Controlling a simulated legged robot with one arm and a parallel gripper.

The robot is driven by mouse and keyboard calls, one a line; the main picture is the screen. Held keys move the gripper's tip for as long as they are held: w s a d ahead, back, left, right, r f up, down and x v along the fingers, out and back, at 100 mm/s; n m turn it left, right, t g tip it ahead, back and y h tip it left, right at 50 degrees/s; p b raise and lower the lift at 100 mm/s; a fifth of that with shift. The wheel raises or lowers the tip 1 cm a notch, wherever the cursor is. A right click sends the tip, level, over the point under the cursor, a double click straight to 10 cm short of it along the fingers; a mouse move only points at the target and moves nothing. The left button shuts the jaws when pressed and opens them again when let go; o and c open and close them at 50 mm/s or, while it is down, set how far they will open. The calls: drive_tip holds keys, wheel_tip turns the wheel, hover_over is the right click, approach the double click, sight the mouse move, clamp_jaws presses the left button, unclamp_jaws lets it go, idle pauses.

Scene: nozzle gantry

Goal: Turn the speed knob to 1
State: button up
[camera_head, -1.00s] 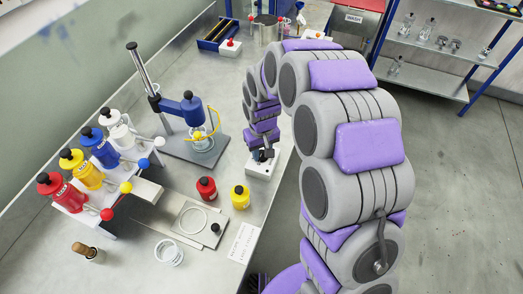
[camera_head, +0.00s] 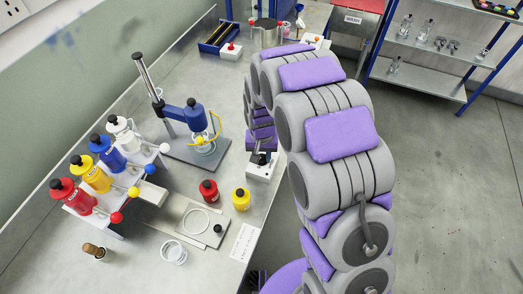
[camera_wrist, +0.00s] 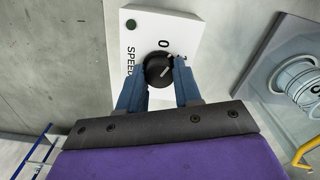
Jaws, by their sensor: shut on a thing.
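The black speed knob (camera_wrist: 156,76) sits on a white control box with "SPEED" lettering (camera_wrist: 143,24). In the wrist view my gripper (camera_wrist: 158,66) has its two blue fingers on either side of the knob, shut on it. The knob's pale pointer mark slants toward the upper right. A "0" shows above the knob, and another mark to its right is partly hidden by the right finger. In the head view the white box (camera_head: 260,172) stands near the bench's right edge, with my gripper (camera_head: 261,158) at its top; the knob is hard to make out there.
A stand with a blue motor head (camera_head: 195,112) and a beaker is just left of the box. A rack of coloured bottles (camera_head: 95,174) is further left. Open floor lies right of the bench.

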drive_tip(key=m+p, duration=0.2)
drive_tip(key=m, duration=0.1)
drive_tip(key=shift+r+m, duration=0.1)
drive_tip(key=shift+m, duration=0.2)
drive_tip(key=shift+m+p, duration=1.1)
drive_tip(key=shift+m, duration=0.3)
drive_tip(key=o, duration=1)
drive_tip(key=shift+a, duration=0.15)
drive_tip(key=shift+o, duration=0.2)
wheel_tip(320, 180, up, 17)
drive_tip(key=p, duration=0.2)
